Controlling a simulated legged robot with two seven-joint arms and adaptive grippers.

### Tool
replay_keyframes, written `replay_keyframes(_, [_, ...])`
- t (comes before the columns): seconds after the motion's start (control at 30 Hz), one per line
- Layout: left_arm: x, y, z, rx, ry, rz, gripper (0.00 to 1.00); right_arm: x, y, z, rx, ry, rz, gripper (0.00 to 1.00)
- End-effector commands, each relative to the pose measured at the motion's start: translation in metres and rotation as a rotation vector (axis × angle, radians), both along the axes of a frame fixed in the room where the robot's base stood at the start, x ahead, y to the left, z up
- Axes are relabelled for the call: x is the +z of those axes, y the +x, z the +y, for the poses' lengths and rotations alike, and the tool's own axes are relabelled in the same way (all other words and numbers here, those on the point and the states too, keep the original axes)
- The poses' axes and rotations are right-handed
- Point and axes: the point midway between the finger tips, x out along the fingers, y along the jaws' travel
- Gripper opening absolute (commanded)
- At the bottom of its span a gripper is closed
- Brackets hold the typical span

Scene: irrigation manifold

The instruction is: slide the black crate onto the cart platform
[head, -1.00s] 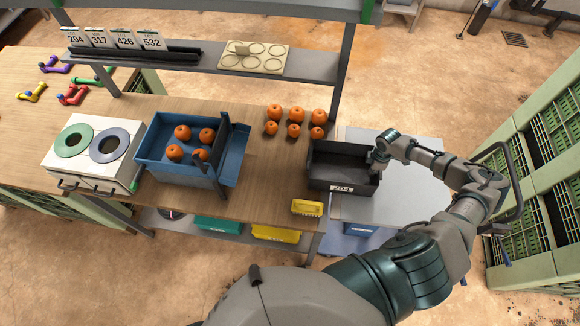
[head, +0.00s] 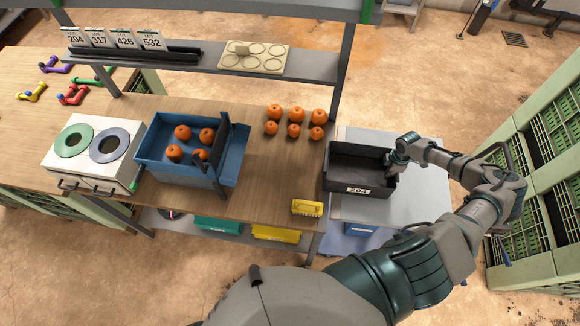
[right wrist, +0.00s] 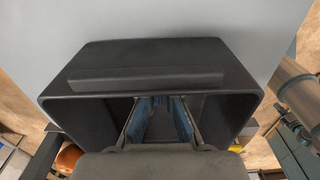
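The black crate (head: 357,190), labelled 204, looks empty and sits upright on the grey cart platform (head: 385,212). Its left end is close to the right edge of the wooden bench. My right gripper (head: 396,167) is at the crate's right end wall, and the crate has moved along with it. In the right wrist view the crate (right wrist: 150,52) fills the middle, and the gripper fingers (right wrist: 160,115) reach down at it with blue inner faces. The exact contact is partly hidden by the gripper body. My left gripper is not in view.
Several orange fruits (head: 297,115) and a yellow brush-like block (head: 307,207) lie on the bench (head: 262,185) left of the crate. A blue bin (head: 190,170) with fruits stands further left. Green crate stacks (head: 540,190) stand at the right. The platform is bare right of the crate.

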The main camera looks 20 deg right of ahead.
Motion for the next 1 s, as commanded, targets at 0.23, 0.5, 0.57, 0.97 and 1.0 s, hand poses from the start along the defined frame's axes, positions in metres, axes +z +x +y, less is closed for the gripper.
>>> replay_keyframes(0.23, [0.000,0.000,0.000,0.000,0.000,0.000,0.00,0.000,-0.010,-0.016,-0.001,-0.002,0.001,0.00])
replay_keyframes(0.5, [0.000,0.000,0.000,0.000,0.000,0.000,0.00,0.000,-0.020,-0.032,-0.001,-0.003,0.002,0.00])
replay_keyframes(0.57, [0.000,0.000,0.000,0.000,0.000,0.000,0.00,0.000,-0.022,-0.035,0.000,-0.003,0.002,0.00])
replay_keyframes(0.97, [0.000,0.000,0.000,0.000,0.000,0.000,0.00,0.000,-0.029,-0.047,0.000,-0.002,-0.001,0.00])
replay_keyframes(1.0, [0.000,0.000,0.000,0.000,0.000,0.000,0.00,0.000,-0.029,-0.047,0.000,-0.002,-0.001,0.00])
